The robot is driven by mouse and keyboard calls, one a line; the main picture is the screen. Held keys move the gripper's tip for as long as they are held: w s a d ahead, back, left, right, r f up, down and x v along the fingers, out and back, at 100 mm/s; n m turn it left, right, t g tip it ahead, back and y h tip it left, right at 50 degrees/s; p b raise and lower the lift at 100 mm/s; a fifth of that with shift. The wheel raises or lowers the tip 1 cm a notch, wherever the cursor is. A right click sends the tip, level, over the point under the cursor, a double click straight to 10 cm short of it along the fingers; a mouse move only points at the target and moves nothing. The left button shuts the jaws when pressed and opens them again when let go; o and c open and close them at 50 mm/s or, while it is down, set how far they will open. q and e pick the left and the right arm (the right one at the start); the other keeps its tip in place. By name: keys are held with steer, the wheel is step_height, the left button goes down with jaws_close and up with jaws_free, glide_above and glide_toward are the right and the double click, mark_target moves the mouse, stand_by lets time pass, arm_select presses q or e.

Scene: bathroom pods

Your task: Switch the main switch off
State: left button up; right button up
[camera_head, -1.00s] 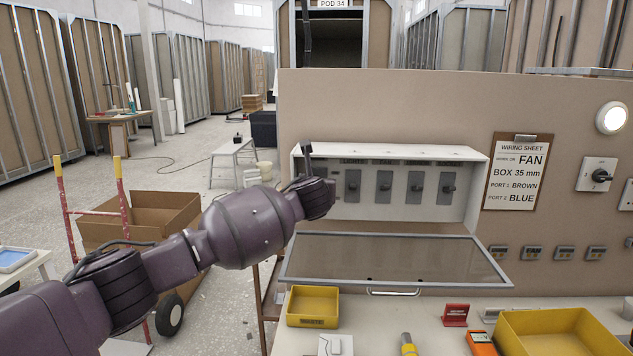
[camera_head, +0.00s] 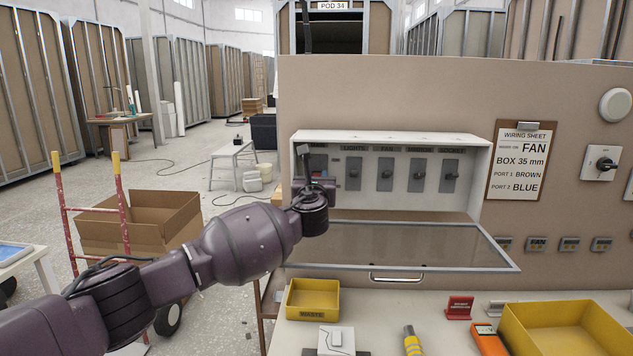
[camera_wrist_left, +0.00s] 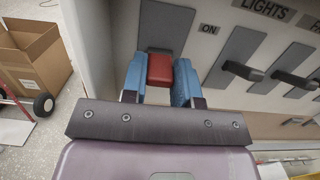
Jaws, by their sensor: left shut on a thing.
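The main switch's red handle (camera_wrist_left: 161,68) sits on a grey plate (camera_wrist_left: 163,27) at the left end of the open switch box (camera_head: 392,139). In the left wrist view the blue fingers of my left gripper (camera_wrist_left: 160,82) are shut on the red handle, one on each side. In the head view my left wrist covers most of the main switch. My right gripper is not in view.
Several grey switches, including the LIGHTS switch (camera_head: 353,174), stand right of the main switch. The box's glazed lid (camera_head: 400,247) hangs open below. A round wall lamp (camera_head: 615,105) is unlit. Yellow bins (camera_head: 312,300) and tools lie on the bench.

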arm_select(q)
steer(key=o, duration=0.9)
steer(key=shift+s+f, duration=0.2)
steer(key=shift+s, duration=1.6)
steer(key=shift+s+f, duration=0.15)
steer(key=shift+s, duration=1.65)
steer(key=shift+s+f, duration=0.2)
steer(key=shift+s, duration=1.6)
